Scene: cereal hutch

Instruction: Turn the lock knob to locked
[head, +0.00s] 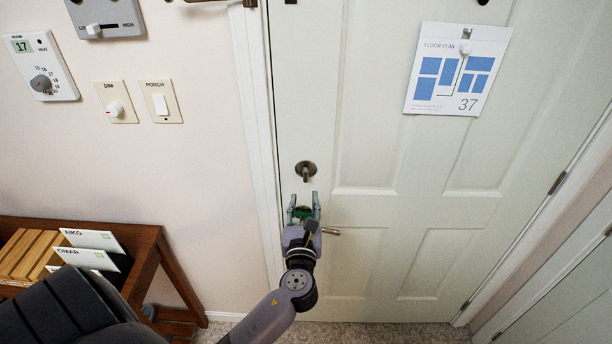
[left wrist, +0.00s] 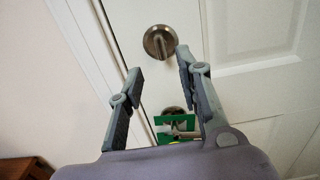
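The lock knob (head: 306,171) is a round, dark bronze plate with a narrow thumb-turn on the white door. It also shows in the left wrist view (left wrist: 160,42), with its tab close to upright. My left gripper (head: 304,199) is open and empty, just below the knob in the head view. In the left wrist view the gripper's fingers (left wrist: 161,67) stand apart, with the knob showing beyond and between the tips. I see no contact with it. My right gripper is not in view.
A door lever (head: 330,231) sits below the knob, partly hidden by my left gripper. A green piece (left wrist: 178,128) shows near it; I cannot tell what it is. A floor plan sheet (head: 458,70) hangs on the door. A wooden shelf (head: 150,262) stands at the left.

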